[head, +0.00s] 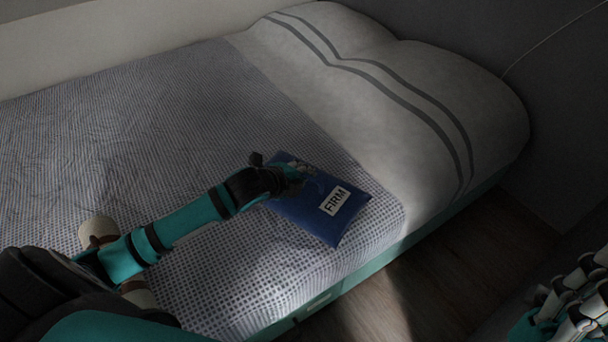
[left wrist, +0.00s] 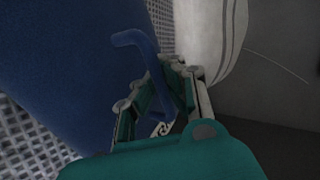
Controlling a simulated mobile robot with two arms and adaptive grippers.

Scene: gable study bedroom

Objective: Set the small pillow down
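The small pillow (head: 310,211) is dark blue with a white label reading FIRM. In the head view it is over the front part of the bed (head: 130,115), close to the white pillow end. I cannot tell whether it touches the cover. My left gripper (head: 297,172) is at its far left edge. In the left wrist view the small pillow (left wrist: 65,60) fills the left side, and its blue strap runs between the fingers of my left gripper (left wrist: 172,88), which look shut on it. My right gripper (head: 570,295) is at the lower right, away from the bed, partly cut off.
A large white pillow (head: 340,85) with grey stripes lies at the bed's head. Wooden floor (head: 445,275) lies beyond the bed's teal side edge.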

